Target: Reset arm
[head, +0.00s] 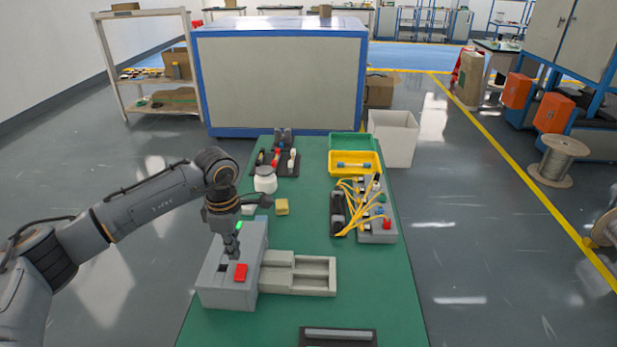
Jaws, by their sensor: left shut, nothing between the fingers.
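My left arm comes in from the left, and my left gripper (233,248) points down over the grey machine box (226,291) at the left of the green table. The gripper is shut and empty. Its tips are just above or touching the top of the box, beside a red button (240,272); I cannot tell which. A green button (239,226) shows behind the gripper on the box. A light grey tray (318,274) extends from the box to the right. My right gripper is not in view.
The green table (390,310) also holds a yellow block (281,207), a white jar (265,180), a yellow bin (345,170) and a grey box with yellow cables (378,235). A dark device (337,337) lies at the front edge. The table's middle is clear.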

